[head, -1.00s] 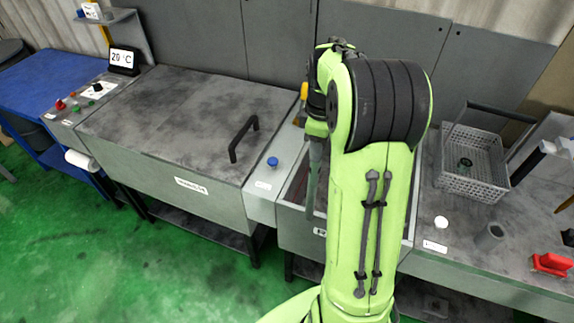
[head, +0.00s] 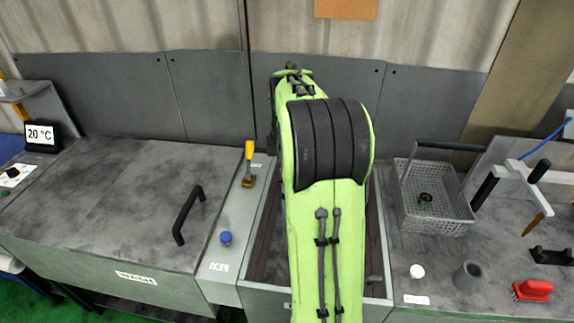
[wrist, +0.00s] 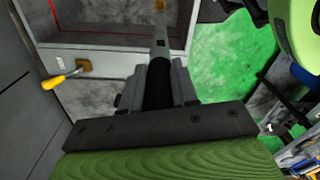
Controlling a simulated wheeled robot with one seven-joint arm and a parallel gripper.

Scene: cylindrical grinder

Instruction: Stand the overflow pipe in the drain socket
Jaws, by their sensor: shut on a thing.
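In the wrist view my gripper (wrist: 158,85) is shut on the overflow pipe (wrist: 161,42), a slim grey pipe with a small hole in its side. It extends away from the jaws towards the top of the picture, over the open tank (wrist: 100,18). A small brownish-orange piece shows at the top edge by the pipe's far end; I cannot tell whether it is the drain socket. In the head view my arm covers most of the tank (head: 262,240) and hides my gripper and the pipe. No drain socket shows clearly there.
A yellow-handled valve (head: 249,165) and a blue knob (head: 226,237) stand left of the tank, beside a lidded cabinet (head: 110,205). A grey mesh basket (head: 435,218), a grey hollow cylinder (head: 467,276) and a red object (head: 533,290) sit on the right bench. Wall panels stand behind.

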